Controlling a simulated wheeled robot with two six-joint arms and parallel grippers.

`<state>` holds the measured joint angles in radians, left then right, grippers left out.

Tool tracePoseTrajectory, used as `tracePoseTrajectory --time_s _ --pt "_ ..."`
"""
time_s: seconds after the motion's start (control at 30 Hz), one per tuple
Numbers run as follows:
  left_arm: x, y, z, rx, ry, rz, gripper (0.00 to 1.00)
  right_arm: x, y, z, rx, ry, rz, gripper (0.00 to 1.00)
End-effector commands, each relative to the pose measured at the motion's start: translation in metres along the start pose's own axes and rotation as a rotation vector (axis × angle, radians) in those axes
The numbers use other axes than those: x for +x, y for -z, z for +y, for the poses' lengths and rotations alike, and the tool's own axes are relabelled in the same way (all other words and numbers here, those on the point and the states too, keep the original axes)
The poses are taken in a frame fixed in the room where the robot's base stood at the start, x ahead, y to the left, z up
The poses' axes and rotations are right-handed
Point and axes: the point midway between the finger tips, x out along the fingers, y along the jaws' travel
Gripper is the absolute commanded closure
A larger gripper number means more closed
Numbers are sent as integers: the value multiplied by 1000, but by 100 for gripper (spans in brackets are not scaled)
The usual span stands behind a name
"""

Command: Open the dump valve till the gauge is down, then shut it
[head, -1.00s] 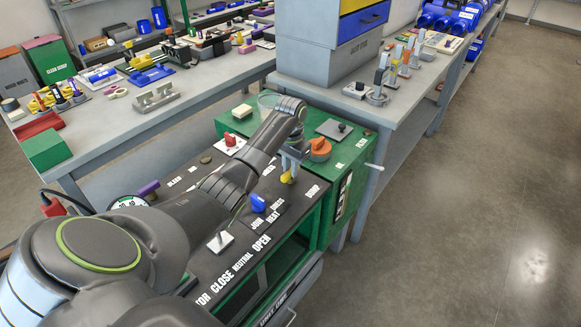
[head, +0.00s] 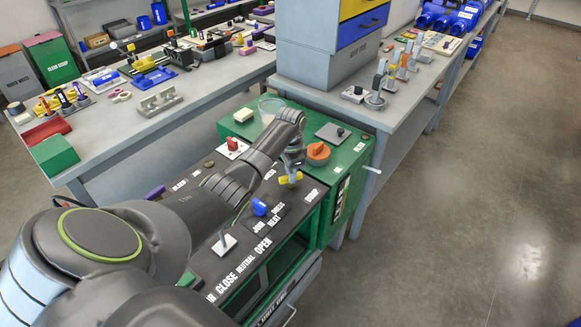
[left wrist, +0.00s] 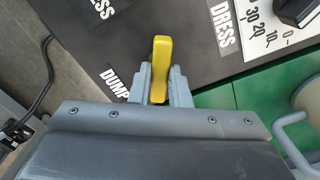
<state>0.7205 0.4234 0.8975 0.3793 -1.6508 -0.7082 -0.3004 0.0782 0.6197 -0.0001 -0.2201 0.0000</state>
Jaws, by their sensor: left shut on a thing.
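The dump valve has a yellow lever handle (head: 290,179) on the dark cart panel (head: 222,262), close to the DUMP label. My left gripper (head: 291,165) reaches over the panel from the left and is shut on this handle. In the left wrist view the yellow handle (left wrist: 160,62) stands between the two grey fingers of my left gripper (left wrist: 159,84), beside the DUMP lettering. The handle lies crosswise in the head view. The gauge face does not show in the head view; my left arm covers that part of the panel. My right gripper is out of view.
A blue lever (head: 260,206) and a grey toggle (head: 224,244) stand on the panel near my arm. An orange knob (head: 318,152) and a red-knobbed white plate (head: 232,148) are close by. A black knob with a numbered scale (left wrist: 262,22) shows in the wrist view.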

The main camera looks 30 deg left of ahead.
Motion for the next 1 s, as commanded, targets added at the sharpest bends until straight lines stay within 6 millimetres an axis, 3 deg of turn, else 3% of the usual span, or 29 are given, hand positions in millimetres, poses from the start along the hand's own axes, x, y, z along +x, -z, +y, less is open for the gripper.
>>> tracePoseTrajectory --time_s 0.4,1.0 --pt "-3 1 0 396 1 1 100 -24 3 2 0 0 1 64" --pt "-2 1 0 842 3 3 100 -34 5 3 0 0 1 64"
